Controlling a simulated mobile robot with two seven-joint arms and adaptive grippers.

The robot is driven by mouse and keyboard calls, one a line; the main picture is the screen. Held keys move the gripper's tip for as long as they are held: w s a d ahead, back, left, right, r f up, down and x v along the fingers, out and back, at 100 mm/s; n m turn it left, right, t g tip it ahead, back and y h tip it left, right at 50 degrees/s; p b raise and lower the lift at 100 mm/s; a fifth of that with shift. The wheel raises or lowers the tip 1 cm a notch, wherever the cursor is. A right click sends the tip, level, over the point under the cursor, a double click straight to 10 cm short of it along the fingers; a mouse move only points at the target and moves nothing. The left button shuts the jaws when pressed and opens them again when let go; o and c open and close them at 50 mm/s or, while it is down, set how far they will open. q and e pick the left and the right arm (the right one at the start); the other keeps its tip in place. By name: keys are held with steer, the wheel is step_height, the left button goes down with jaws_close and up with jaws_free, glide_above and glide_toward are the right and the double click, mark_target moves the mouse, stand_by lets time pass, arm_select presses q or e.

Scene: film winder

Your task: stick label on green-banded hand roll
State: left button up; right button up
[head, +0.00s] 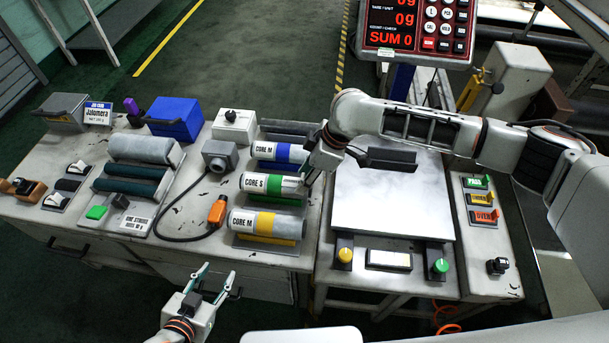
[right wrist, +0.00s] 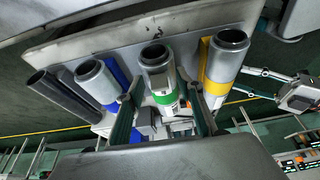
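The green-banded hand roll (head: 274,185), white and marked CORE S, lies in the middle of a rack between a blue-banded roll (head: 283,152) and a yellow-banded roll (head: 263,223). My right gripper (head: 307,172) is at its right end in the head view. In the right wrist view the green-banded roll (right wrist: 164,97) lies between my two spread fingers, with gaps visible beside it; contact cannot be told. My left gripper (head: 215,280) is open and empty, in front of the bench. No loose label can be made out.
A white-topped scale (head: 390,212) stands right of the rack, under a red display (head: 418,22). A blue box (head: 174,118), a job card (head: 98,113) and an orange-ended cable (head: 217,211) are on the left. Pale and teal rollers (head: 146,150) sit left of the cable.

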steer(key=shift+r, duration=0.1)
steer(key=shift+r, duration=0.2)
steer(key=v, duration=1.1)
steer(key=shift+d+r, duration=0.2)
steer(key=shift+r, duration=0.05)
